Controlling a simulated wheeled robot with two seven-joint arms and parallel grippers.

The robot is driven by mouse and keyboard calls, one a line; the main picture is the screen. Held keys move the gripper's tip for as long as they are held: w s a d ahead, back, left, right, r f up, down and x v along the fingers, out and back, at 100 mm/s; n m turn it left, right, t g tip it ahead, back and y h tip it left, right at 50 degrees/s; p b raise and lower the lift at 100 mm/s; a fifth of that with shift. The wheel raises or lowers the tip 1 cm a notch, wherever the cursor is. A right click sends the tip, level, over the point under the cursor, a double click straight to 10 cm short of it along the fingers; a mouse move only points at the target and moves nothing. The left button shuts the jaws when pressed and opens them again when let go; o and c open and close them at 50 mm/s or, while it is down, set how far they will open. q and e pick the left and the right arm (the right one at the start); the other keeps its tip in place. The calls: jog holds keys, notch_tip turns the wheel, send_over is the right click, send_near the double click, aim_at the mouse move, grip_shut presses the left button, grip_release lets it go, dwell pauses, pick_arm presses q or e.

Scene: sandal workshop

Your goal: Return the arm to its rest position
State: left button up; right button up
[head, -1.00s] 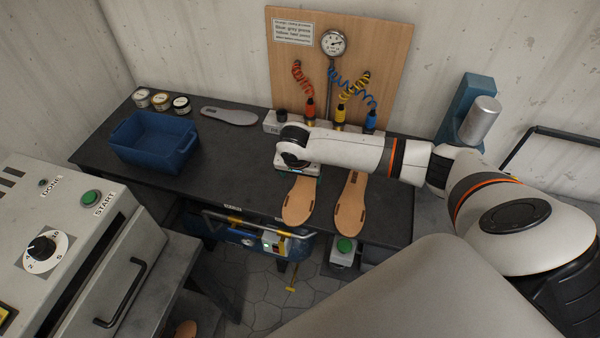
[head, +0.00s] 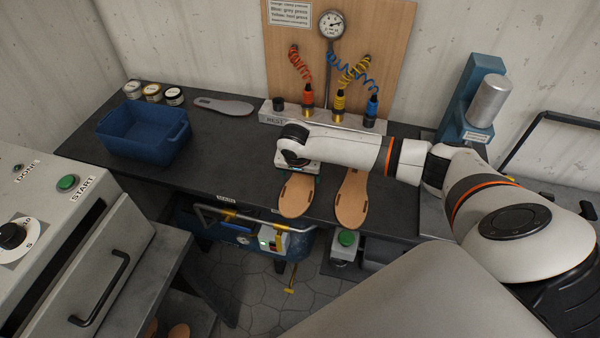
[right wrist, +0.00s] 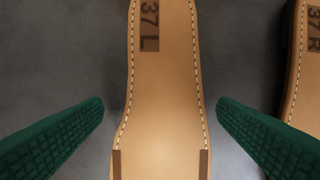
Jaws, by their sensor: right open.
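My right arm (head: 345,148) reaches in from the right over the dark bench. Its gripper points down above the heel end of the left sandal sole (head: 296,196), and in the head view the wrist hides the fingertips. In the right wrist view the green fingers (right wrist: 160,140) are wide apart, one on each side of the tan sole (right wrist: 165,80) marked "37 L", with nothing between them touching. A second sole (head: 352,200) lies to its right; its edge marked "37 R" shows in the right wrist view (right wrist: 309,60). My left gripper is not in view.
A blue bin (head: 146,135), several small jars (head: 152,92) and a grey insole (head: 224,105) are on the bench's left. A holder (head: 290,116) with coloured air fittings stands behind my wrist. A blue press (head: 474,100) stands right. The grey machine (head: 60,240) is at left.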

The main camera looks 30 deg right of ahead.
jog(key=shift+w+d+f, duration=0.1)
jog(key=shift+f, duration=0.5)
jog(key=shift+c, duration=0.5)
jog(key=c, duration=0.7)
jog(key=shift+r, duration=0.1)
jog(key=shift+s+a+r+p, duration=0.35)
jog(key=shift+r+p, duration=0.2)
jog(key=shift+p, duration=0.35)
jog(key=shift+s+a+r+p, duration=0.35)
jog(key=shift+r+p, duration=0.15)
jog(key=shift+p, duration=0.4)
jog(key=shift+w+a, duration=0.1)
